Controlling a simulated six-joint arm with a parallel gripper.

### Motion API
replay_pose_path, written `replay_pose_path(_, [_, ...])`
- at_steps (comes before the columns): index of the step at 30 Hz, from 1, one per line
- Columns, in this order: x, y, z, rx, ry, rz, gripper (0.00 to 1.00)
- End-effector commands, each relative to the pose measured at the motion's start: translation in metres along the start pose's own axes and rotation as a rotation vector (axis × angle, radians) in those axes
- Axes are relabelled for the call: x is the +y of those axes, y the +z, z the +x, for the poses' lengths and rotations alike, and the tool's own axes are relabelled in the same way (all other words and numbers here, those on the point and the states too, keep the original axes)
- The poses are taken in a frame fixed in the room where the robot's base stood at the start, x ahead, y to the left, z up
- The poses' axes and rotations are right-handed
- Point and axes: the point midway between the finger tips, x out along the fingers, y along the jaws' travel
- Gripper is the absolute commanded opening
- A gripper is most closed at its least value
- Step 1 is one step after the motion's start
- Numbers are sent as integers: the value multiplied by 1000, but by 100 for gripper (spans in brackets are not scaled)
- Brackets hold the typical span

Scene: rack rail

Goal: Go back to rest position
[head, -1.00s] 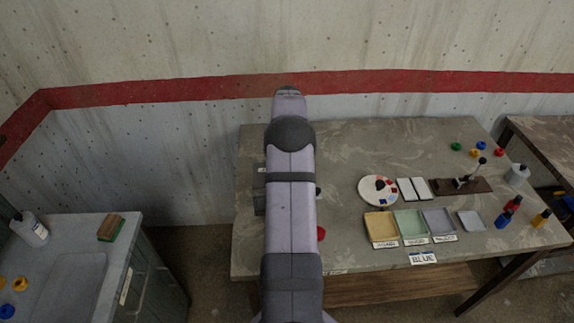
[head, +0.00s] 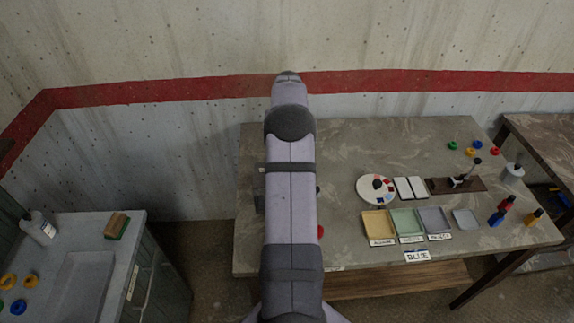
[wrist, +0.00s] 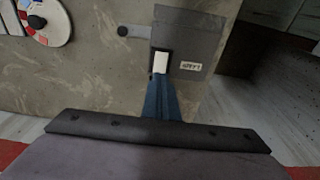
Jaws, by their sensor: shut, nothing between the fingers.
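My gripper (wrist: 162,80) shows in the wrist view as a pair of blue fingers, pressed together with nothing between them. It is above the table (wrist: 100,80). Beyond the fingertips lies a small white piece (wrist: 160,62) in a dark frame on a grey plate (wrist: 190,35) with a label; I cannot tell the gap to it. In the head view my arm stretches up the middle of the picture over the left part of the table (head: 350,135), and it hides the gripper and most of the plate.
A sink counter (head: 105,232) with a brush (head: 117,226) and a bottle (head: 39,226) is at lower left. A wall is behind.

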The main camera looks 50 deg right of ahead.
Motion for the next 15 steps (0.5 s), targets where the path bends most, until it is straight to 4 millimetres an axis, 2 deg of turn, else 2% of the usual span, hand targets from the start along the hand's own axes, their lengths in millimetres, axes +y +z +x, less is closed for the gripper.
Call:
replay_pose_path(9, [0, 0, 0, 0, 0, 0, 0])
replay_pose_path(13, [-14, 5, -2, -2, -3, -22, 0])
replay_pose_path(15, [-29, 12, -5, -6, -7, -45, 0])
